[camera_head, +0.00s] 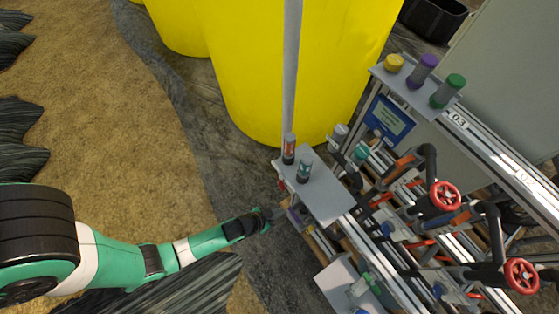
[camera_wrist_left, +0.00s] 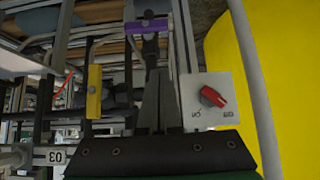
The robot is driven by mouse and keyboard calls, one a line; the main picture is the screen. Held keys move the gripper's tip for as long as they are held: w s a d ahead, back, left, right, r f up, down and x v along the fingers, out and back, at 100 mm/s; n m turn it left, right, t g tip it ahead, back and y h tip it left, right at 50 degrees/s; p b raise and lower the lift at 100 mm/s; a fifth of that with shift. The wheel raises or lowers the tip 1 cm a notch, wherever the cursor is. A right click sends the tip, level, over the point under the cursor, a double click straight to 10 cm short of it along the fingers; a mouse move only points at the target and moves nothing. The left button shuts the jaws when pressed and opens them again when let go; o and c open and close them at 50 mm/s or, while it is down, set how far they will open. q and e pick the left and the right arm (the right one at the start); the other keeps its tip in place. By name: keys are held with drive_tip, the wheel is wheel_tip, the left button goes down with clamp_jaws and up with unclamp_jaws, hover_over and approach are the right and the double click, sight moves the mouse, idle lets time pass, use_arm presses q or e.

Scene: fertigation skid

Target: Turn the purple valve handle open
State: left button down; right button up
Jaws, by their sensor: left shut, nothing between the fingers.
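The purple valve handle (camera_wrist_left: 147,26) is a flat purple bar, lying nearly level across the picture near the top of the left wrist view. A dark valve body shows just below it. In the head view, a small bit of purple (camera_head: 294,214) shows at the skid's near left edge, partly hidden by a grey plate. My left gripper (camera_head: 276,213) reaches in from the left, close to that edge. Its dark fingers (camera_wrist_left: 158,90) are together and empty, pointing toward the handle. I cannot tell whether they touch it. My right gripper is not in view.
A yellow valve handle (camera_wrist_left: 94,92) stands left of my fingers. A red knob (camera_wrist_left: 212,97) on a white panel is at their right. The grey plate (camera_head: 322,190) holds two small bottles. Pipes and red handwheels (camera_head: 445,196) crowd the skid. A yellow tank (camera_head: 285,75) stands behind.

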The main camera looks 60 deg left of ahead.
use_arm(q)
drive_tip(key=b, duration=0.5)
hover_over(289, 210)
drive_tip(key=d, duration=0.1)
drive_tip(key=f, duration=0.6)
drive_tip(key=shift+s+f, duration=0.25)
drive_tip(key=shift+s, duration=0.1)
wheel_tip(289, 210, down, 2)
drive_tip(key=shift+f+b, duration=0.25)
drive_tip(key=shift+b, duration=0.75)
